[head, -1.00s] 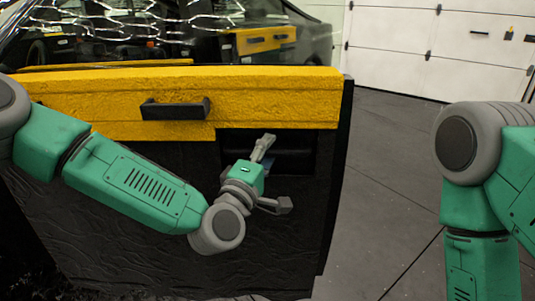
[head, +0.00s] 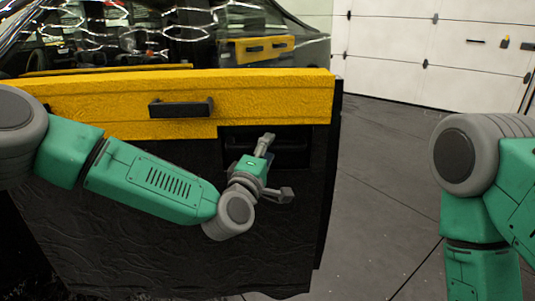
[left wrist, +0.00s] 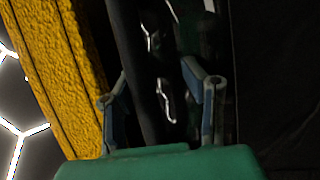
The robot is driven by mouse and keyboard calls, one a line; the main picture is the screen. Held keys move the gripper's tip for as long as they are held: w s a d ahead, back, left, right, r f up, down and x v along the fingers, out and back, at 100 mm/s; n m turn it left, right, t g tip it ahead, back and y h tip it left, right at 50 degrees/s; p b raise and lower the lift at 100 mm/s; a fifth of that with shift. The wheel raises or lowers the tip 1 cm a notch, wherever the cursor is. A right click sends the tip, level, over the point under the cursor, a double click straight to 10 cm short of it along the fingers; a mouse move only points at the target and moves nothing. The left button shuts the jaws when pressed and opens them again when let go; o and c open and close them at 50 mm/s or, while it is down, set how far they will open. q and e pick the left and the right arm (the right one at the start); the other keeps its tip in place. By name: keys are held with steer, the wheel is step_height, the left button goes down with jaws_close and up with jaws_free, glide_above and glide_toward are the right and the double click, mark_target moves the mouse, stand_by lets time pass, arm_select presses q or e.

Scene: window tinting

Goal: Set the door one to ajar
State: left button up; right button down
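The door (head: 120,215) shows its inner side in the head view, with a black textured lower panel and a yellow upper band (head: 270,98). A black pull handle (head: 181,107) sits on the band. A dark recess with a black bar (head: 285,147) lies below the band, near the door's right edge. My left gripper (head: 277,168) is in front of this recess with its fingers spread. In the left wrist view, its fingers (left wrist: 161,105) stand apart on either side of a dark, shiny bar (left wrist: 145,65); contact cannot be told. My right gripper is out of view.
Dark tiled floor (head: 380,190) lies clear to the right of the door. A white garage door (head: 400,50) stands at the back. Window glass (head: 130,40) with bright reflections rises above the yellow band. My right arm is at the right edge.

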arm_select(q)
steer(key=shift+s+r, duration=0.1)
steer(key=shift+r, duration=0.2)
steer(key=shift+s+a, duration=0.15)
steer(key=shift+s, duration=0.15)
steer(key=p+v, duration=0.1)
steer(key=v, duration=1.4)
steer(key=shift+s+a+p, duration=0.15)
steer(key=shift+s+p, duration=0.05)
steer(key=shift+p, duration=0.1)
stand_by(0.4)
steer(key=shift+f, duration=0.1)
steer(key=v, duration=1.2)
steer(key=shift+f, duration=0.15)
